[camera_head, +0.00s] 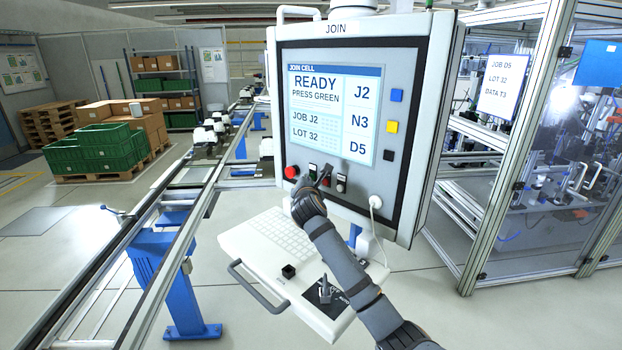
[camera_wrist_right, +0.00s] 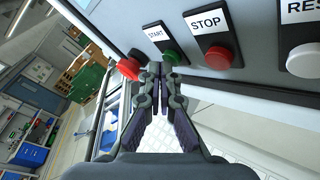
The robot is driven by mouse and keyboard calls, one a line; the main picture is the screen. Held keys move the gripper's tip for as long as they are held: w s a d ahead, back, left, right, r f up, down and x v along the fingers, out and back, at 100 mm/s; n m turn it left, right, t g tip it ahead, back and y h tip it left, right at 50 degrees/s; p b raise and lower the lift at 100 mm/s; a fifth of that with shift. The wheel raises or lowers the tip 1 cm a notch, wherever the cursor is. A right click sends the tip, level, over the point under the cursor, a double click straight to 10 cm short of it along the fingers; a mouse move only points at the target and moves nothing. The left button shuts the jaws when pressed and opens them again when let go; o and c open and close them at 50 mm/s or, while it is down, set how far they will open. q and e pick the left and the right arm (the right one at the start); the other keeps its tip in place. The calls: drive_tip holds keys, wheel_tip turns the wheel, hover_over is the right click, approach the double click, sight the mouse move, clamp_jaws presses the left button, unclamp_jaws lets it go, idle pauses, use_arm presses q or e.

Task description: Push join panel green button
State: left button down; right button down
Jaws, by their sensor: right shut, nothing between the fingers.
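The join panel (camera_head: 408,110) stands at the centre of the head view, and its screen (camera_head: 330,108) reads READY, PRESS GREEN. In the right wrist view the green button (camera_wrist_right: 172,57) sits under a START label, partly hidden by my fingertips. In the head view my right gripper (camera_head: 322,178) overlaps the button row. My left gripper is in neither view.
A red STOP button (camera_wrist_right: 217,58) and a white button (camera_wrist_right: 304,60) lie right of the green one; a red mushroom button (camera_wrist_right: 129,69) lies left. Below the panel is a keyboard shelf (camera_head: 238,243) with a handle. A conveyor rail (camera_head: 165,205) runs along the left.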

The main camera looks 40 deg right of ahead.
drive_tip(key=shift+w+d, duration=0.1)
drive_tip(key=shift+d, duration=0.25)
idle(0.3)
drive_tip(key=shift+a, duration=0.1)
drive_tip(key=shift+s+a, duration=0.2)
drive_tip(key=shift+a, duration=0.55)
drive_tip(key=shift+a, duration=0.1)
drive_tip(key=a, duration=0.2)
drive_tip(key=s+a, duration=0.1)
drive_tip(key=a, duration=0.1)
drive_tip(key=shift+a, duration=0.4)
drive_tip(key=shift+w+d, duration=0.1)
idle(0.6)
